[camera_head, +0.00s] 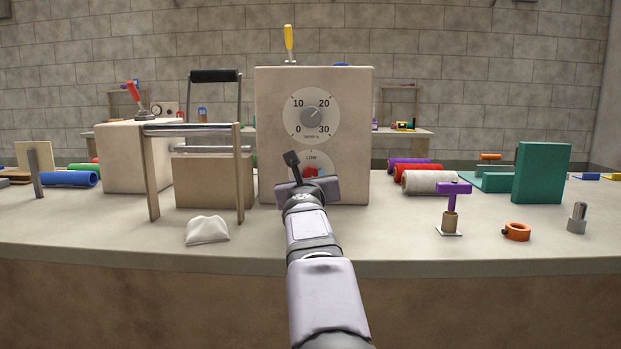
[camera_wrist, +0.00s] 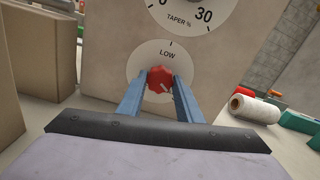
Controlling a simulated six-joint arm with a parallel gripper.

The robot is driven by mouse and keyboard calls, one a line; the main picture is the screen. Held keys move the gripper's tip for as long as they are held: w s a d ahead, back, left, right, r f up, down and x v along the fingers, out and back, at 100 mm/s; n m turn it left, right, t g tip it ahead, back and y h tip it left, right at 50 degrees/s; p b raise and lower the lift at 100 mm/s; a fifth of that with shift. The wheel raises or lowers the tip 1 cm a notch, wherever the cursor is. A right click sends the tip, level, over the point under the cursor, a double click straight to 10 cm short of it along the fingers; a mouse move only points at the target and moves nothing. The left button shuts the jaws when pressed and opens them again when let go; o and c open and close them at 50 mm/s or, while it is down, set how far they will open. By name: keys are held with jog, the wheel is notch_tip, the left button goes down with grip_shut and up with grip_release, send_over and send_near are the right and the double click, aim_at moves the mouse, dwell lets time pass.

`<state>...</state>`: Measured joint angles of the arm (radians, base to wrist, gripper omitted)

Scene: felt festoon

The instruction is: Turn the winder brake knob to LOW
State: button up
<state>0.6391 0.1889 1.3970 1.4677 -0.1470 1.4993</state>
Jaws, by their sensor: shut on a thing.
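The red brake knob (camera_wrist: 160,76) sits on a round white dial (camera_wrist: 137,61) on the front of a beige box. In the wrist view my gripper (camera_wrist: 160,82) has its two blue fingers on either side of the knob, shut on it. A white mark on the knob points down and to the right, away from LOW. In the head view only part of the red knob (camera_head: 311,171) shows above my wrist, which hides the fingertips.
The beige box (camera_head: 268,120) also carries a larger taper dial (camera_head: 290,112) above the knob. A wooden frame (camera_head: 241,180) stands to its left. Rolls (camera_head: 430,182) lie to its right, with a purple-handled tool (camera_head: 455,188) nearer the front. The counter just right of my arm is clear.

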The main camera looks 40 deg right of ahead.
jog(key=n+p, duration=0.1)
jog(key=n, duration=0.5)
jog(key=shift+n, duration=0.4)
jog(key=n+p, duration=0.2)
jog(key=n, duration=0.5)
jog(key=shift+r, duration=0.1)
jog(key=n+p, duration=0.2)
jog(key=n, duration=0.3)
jog(key=shift+n+p, duration=0.35)
jog(key=shift+n, duration=0.05)
jog(key=n+p, duration=0.2)
jog(key=n, duration=0.3)
jog(key=shift+p, duration=0.35)
jog(key=o, duration=1)
jog(key=shift+o, duration=0.2)
